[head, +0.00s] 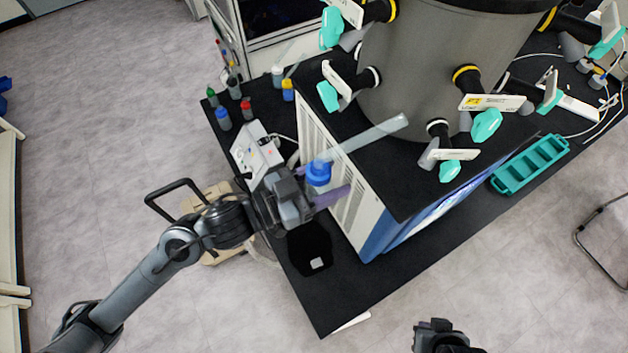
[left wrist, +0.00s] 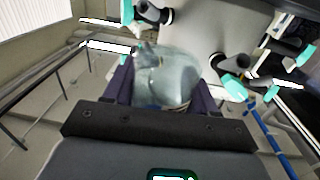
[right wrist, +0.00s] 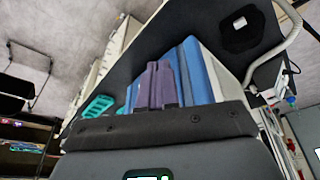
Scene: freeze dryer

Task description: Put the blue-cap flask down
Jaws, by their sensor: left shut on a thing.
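The blue-cap flask shows its blue cap (head: 319,172) at my left gripper (head: 328,192) in the head view. In the left wrist view its clear, rounded body (left wrist: 165,75) sits between the purple fingers, so that gripper is shut on it. The flask is held above the black bench (head: 325,310), by the side of the white and blue machine. A pale translucent tube (head: 370,135) shows just beyond the cap; I cannot tell whether it is part of the flask. My right gripper (head: 437,326) is at the bottom of the head view; its purple fingers (right wrist: 160,85) are together and empty.
A black pad (head: 310,250) with a white square lies on the bench below the left gripper. The grey drum (head: 435,65) with several teal-handled valves stands on the machine. A white control box (head: 255,152), small bottles (head: 222,117) and a teal rack (head: 530,163) are nearby.

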